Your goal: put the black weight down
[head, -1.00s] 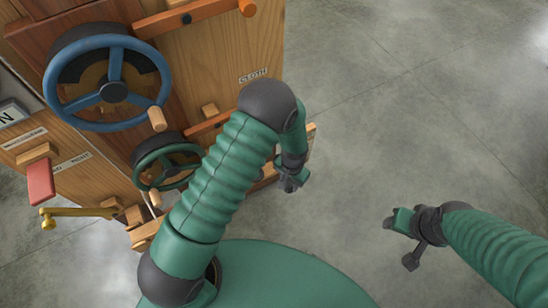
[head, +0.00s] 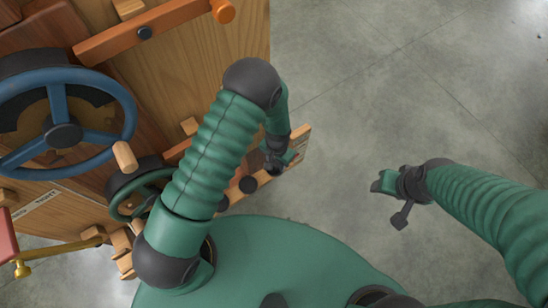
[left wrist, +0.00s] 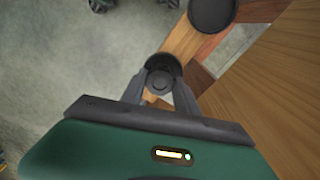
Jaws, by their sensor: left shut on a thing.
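My left gripper (head: 274,164) is at the wooden ledge (head: 301,140) on the right side of the wooden cabinet. In the left wrist view the left gripper (left wrist: 165,88) is shut on a round black weight (left wrist: 161,80), which sits between its dark fingers with the wooden ledge just under or behind it. I cannot tell whether the weight touches the ledge. Another black weight (left wrist: 212,13) shows farther along the ledge.
The cabinet has a blue handwheel (head: 63,133), a green handwheel (head: 122,199), an orange bar (head: 150,30) and a brass lever (head: 60,254). A wooden panel (left wrist: 270,100) stands close to the left gripper. The grey floor (head: 420,90) on the right is clear.

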